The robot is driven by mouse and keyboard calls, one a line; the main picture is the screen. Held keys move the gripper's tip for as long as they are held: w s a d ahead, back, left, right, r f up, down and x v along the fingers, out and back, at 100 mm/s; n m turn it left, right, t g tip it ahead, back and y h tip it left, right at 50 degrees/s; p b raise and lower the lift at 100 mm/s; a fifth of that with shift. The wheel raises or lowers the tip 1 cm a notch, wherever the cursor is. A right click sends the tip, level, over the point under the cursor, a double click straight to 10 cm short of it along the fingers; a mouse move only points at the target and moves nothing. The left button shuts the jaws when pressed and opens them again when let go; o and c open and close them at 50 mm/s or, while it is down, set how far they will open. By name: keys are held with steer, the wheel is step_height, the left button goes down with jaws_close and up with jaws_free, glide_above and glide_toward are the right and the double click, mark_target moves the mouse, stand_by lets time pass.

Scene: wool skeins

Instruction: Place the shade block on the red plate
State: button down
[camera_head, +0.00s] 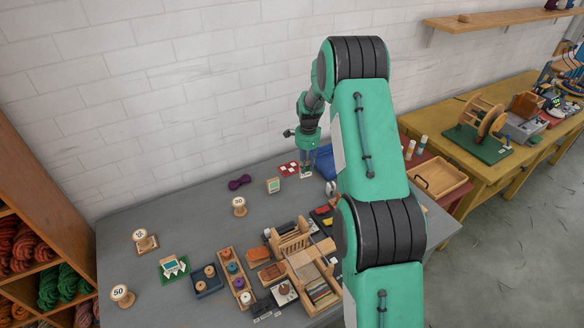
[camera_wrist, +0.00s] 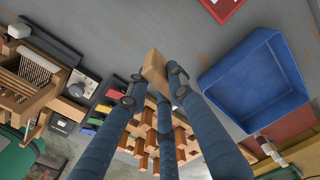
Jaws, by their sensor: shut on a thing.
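My gripper (camera_head: 307,166) is low near the wall at the far side of the grey table. In the wrist view, my gripper (camera_wrist: 154,84) is shut on a small light-brown block (camera_wrist: 154,65), taken to be the shade block. In the head view the block is small and mostly hidden at the fingertips. The red plate (camera_head: 287,169) lies flat just left of my gripper, with pale marks on it. A part of the red plate (camera_wrist: 229,4) shows at the top of the wrist view, apart from the block.
A blue tray (camera_wrist: 250,82) stands close beside my gripper; it is partly hidden behind my arm in the head view (camera_head: 325,163). Wooden boxes and racks (camera_head: 290,240) crowd the nearer table.

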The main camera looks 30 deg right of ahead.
steer(key=s+a+f+m+p, duration=0.1)
steer(key=a+f+m+p, duration=0.2)
steer(key=m, duration=0.4)
steer(key=shift+s+a+f+p, duration=0.2)
steer(key=shift+s+a+p, duration=0.2)
steer(key=shift+a+p, duration=0.6)
steer(key=shift+w+d, duration=0.1)
steer(key=shift+d, duration=0.1)
glide_above(292, 173)
steer(key=shift+d+f, duration=0.15)
steer(key=shift+f, duration=0.65)
steer(key=shift+f, duration=1.75)
steer(key=shift+f, duration=0.1)
